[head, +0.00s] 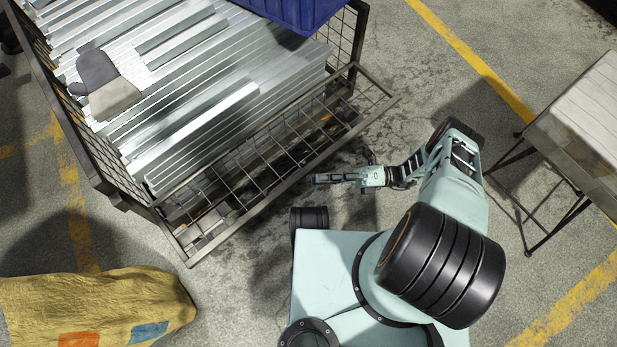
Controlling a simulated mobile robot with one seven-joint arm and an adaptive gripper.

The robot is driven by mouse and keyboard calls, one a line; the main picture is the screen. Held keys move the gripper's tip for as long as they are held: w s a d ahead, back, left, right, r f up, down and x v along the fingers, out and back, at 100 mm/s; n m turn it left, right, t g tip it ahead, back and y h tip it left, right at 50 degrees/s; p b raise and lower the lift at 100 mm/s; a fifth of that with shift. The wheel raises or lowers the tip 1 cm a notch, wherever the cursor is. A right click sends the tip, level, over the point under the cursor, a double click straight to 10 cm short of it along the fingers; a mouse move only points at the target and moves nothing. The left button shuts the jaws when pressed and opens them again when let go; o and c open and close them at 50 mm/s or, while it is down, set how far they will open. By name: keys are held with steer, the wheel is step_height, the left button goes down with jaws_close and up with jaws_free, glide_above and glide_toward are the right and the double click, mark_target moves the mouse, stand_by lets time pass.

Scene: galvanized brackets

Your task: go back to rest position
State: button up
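My gripper (322,179) is at the end of my folded arm, low over the concrete floor in front of the cage. It points left toward the open front flap of the cage, and its tip is close to the flap's edge in the picture. I see no object at the fingertips. The fingers are too small and edge-on to tell whether they are open or shut.
A wire cage (272,196) with its front flap lowered holds galvanized brackets (200,95), a glove (105,85) and a blue crate (290,10). A yellow sack (95,300) lies at lower left. A table (585,120) stands right. Floor between cage and table is clear.

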steer(key=shift+d+f, duration=0.15)
steer(key=shift+d, duration=0.25)
steer(key=shift+w, duration=0.1)
